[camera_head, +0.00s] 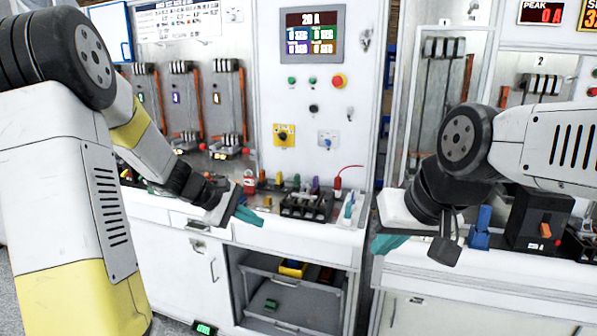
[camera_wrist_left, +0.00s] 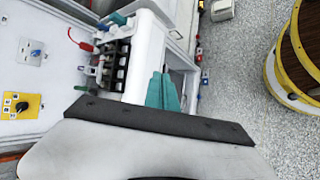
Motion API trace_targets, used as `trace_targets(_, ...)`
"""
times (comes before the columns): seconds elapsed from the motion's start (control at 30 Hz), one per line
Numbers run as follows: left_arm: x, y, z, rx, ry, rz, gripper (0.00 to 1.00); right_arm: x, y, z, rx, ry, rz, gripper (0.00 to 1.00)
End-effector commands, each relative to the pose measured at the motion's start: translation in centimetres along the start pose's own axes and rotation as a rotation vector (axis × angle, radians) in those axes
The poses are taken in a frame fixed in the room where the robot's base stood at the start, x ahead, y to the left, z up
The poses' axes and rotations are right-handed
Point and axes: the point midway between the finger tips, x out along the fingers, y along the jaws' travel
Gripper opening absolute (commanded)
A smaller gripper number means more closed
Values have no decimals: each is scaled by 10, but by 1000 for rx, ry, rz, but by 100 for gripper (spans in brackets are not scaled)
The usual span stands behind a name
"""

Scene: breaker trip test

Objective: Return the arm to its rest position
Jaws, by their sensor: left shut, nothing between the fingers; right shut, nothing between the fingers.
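My left arm comes in from the left in the head view. Its gripper (camera_head: 246,216) has teal fingers and is shut and empty, held over the front edge of the left bench. The teal fingers (camera_wrist_left: 163,92) also show in the left wrist view, close together with nothing between them. My right gripper (camera_head: 391,243) is shut and empty at the front edge of the right bench, its teal fingers pointing left. Both grippers appear apart from the objects on the benches, though the exact gap is hard to tell.
A black breaker block (camera_head: 306,206) sits on the left bench, near a red padlock (camera_head: 249,182). The control panel (camera_head: 311,95) with its display reading "20 A" stands behind. A black box (camera_head: 538,222) and a blue part (camera_head: 481,228) are on the right bench. A cable drum (camera_wrist_left: 298,50) stands on the floor.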

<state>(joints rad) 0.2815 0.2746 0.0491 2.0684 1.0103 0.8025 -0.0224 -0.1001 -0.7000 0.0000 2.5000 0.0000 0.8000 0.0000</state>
Motion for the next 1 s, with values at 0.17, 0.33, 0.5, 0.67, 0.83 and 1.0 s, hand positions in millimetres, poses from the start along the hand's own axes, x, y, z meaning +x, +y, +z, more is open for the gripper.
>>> trace_targets(0.17,-50,-11,78,335,45,-129,0,0,0,0,0,0,0,0)
trace_targets(0.33,-94,-39,130,634,115,-246,0,0,0,0,0,0,0,0)
trace_targets(0.5,-136,-73,161,906,211,-349,0,0,0,0,0,0,0,0)
trace_targets(0.67,-162,-96,173,1082,294,-415,0,0,0,0,0,0,0,0)
trace_targets(0.83,-174,-107,175,1163,339,-448,0,0,0,0,0,0,0,0)
trace_targets(1.0,-175,-108,175,1170,343,-451,0,0,0,0,0,0,0,0)
